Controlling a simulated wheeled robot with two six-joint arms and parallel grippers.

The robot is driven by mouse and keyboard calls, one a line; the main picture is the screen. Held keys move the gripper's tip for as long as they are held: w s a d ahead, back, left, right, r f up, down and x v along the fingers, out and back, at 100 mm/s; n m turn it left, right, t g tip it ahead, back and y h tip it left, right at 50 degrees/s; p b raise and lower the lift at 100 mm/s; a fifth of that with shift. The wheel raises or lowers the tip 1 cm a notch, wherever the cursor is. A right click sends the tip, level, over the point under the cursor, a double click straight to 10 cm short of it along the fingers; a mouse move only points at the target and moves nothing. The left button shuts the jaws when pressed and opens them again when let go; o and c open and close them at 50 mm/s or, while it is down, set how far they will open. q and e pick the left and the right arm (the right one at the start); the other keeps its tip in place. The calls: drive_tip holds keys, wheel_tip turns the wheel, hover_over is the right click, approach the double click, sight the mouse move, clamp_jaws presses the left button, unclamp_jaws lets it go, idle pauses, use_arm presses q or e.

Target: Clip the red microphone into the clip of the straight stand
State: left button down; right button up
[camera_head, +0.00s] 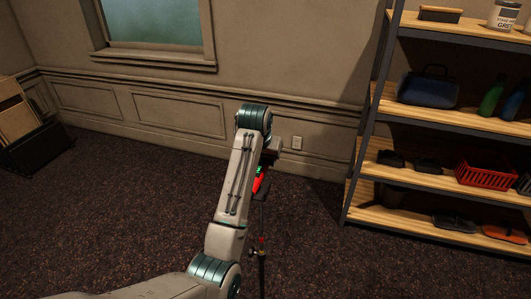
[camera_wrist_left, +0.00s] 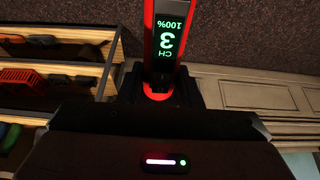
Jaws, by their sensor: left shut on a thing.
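The red microphone (camera_head: 260,181) shows just right of my left forearm in the head view, with a small green display. In the left wrist view the microphone (camera_wrist_left: 151,45) runs up to the top edge, its display reading CH 3 and 100%. My left gripper (camera_wrist_left: 160,88) is shut on the microphone near its rounded red end. In the head view the gripper (camera_head: 266,160) is partly hidden behind my arm. A thin dark stand (camera_head: 262,256) rises below the microphone. Its clip cannot be made out, nor whether the microphone touches it. My right gripper is out of view.
A shelf unit (camera_head: 364,150) stands at the right, holding a red basket (camera_head: 482,176), a blue bag (camera_head: 428,90) and bottles. Wall and window are behind; the carpet between is clear.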

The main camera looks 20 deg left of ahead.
use_arm(q)
drive_tip(key=shift+f, duration=0.95)
drive_tip(key=x, duration=0.2)
drive_tip(key=shift+f, duration=0.4)
drive_tip(key=shift+s+f, duration=0.15)
drive_tip(key=shift+f, duration=0.2)
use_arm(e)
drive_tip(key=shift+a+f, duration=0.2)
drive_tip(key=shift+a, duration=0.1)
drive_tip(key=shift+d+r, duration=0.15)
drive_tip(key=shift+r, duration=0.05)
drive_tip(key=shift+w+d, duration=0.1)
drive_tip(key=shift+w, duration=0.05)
use_arm(q)
drive_tip(key=shift+s+r, duration=0.1)
drive_tip(key=shift+s, duration=0.1)
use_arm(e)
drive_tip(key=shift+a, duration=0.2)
